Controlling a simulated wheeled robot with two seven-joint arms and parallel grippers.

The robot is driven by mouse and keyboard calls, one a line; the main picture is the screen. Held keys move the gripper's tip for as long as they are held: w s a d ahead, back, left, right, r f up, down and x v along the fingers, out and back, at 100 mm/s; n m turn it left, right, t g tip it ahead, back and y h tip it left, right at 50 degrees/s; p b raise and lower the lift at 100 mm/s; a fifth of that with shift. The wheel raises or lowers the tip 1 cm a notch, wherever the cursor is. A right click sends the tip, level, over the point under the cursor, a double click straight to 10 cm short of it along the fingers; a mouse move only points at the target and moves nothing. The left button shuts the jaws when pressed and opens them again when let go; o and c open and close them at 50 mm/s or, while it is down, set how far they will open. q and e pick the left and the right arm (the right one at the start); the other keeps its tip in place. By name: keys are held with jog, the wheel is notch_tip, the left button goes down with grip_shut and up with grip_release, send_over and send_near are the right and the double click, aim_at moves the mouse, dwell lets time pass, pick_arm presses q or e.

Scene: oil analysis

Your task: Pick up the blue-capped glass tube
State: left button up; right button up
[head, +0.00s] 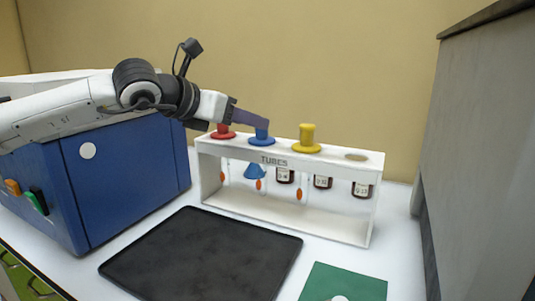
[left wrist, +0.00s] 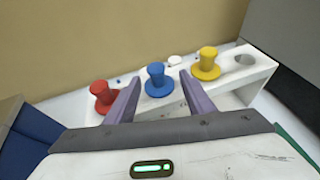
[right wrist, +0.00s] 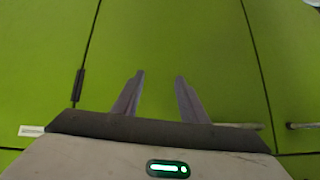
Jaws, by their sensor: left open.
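The blue-capped tube's cap (head: 262,138) stands upright in the white rack (head: 285,221) marked TUBES, between a red cap (head: 223,132) and a yellow cap (head: 307,140). My left gripper (head: 254,119) is at the blue cap. In the left wrist view the blue cap (left wrist: 158,80) sits between the two open fingers of my left gripper (left wrist: 158,92), with a gap visible on each side. The tube's glass below the rack top is mostly hidden. My right gripper (right wrist: 160,75) is open and empty before green cabinet doors (right wrist: 170,40).
A blue box machine (head: 125,178) stands left of the rack. A black mat (head: 205,258) and a green pad (head: 343,285) lie in front. One rack hole (head: 357,156) is empty. A grey wall panel (head: 480,150) bounds the right.

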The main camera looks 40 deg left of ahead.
pick_arm(q)
jog(key=shift+p+x, duration=0.4)
jog(key=shift+x, duration=0.6)
jog(key=p+x, duration=0.2)
jog(key=x, duration=0.1)
jog(key=shift+w+a, duration=0.25)
jog(key=shift+a, duration=0.1)
jog(key=shift+w+f+p, duration=0.2)
jog(key=shift+w+p, duration=0.25)
jog(key=shift+w, duration=0.1)
jog(key=shift+w+a+f, duration=0.1)
jog(key=shift+f, duration=0.05)
jog(key=shift+c, duration=0.7)
jog(key=c, duration=1.1)
grip_shut()
